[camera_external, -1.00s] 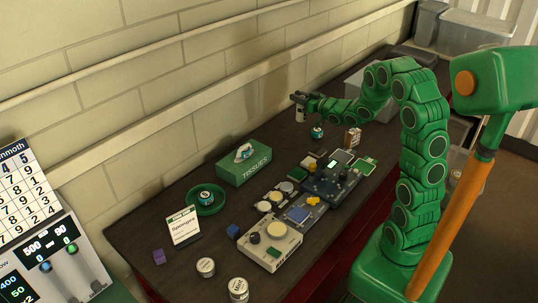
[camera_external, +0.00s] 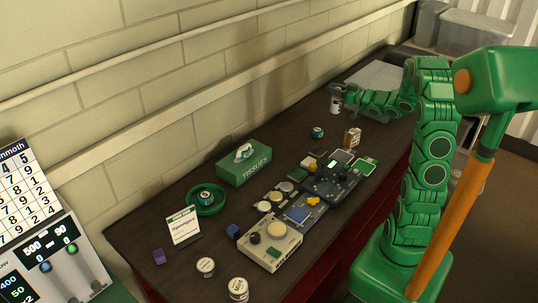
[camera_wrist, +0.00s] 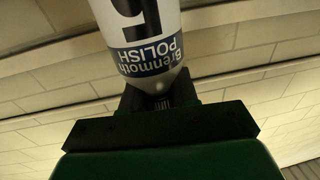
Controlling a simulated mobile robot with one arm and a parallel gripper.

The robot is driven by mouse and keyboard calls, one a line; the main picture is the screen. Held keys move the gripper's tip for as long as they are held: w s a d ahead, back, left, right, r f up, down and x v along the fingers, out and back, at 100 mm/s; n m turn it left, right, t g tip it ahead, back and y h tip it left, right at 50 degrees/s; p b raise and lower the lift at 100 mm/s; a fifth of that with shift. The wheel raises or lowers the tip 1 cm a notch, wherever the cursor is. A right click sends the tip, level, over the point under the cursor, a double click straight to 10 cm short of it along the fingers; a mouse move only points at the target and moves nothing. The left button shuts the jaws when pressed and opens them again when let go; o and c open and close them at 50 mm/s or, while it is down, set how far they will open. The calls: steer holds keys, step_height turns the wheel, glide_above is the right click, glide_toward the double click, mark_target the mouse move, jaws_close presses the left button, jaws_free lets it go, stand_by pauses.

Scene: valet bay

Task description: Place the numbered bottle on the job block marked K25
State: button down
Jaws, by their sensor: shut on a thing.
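In the external view my gripper (camera_external: 338,89) holds the small pale bottle (camera_external: 335,105) near the wall, toward the far end of the dark bench. I cannot tell whether the bottle touches the bench. No K25 marking is readable in either view, so I cannot tell which thing is that block.
A pale flat slab (camera_external: 380,75) lies at the bench's far end. A round teal item (camera_external: 317,132) and a small brown box (camera_external: 352,137) stand nearer. Electronics (camera_external: 330,180), a tissue box (camera_external: 244,166) and a green dish (camera_external: 205,203) crowd the middle bench (camera_external: 285,140).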

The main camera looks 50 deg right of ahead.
steer(key=s+d, duration=0.4)
steer(key=s, duration=0.4)
step_height(320, 180, down, 8)
steer(key=shift+a+y, duration=0.15)
steer(key=shift+y, duration=0.25)
steer(key=shift+s, duration=0.1)
steer(key=c, duration=0.9)
jaws_free()
steer(key=shift+o, duration=0.2)
steer(key=s+d, duration=0.2)
steer(key=s, duration=0.9)
steer(key=shift+s, duration=0.4)
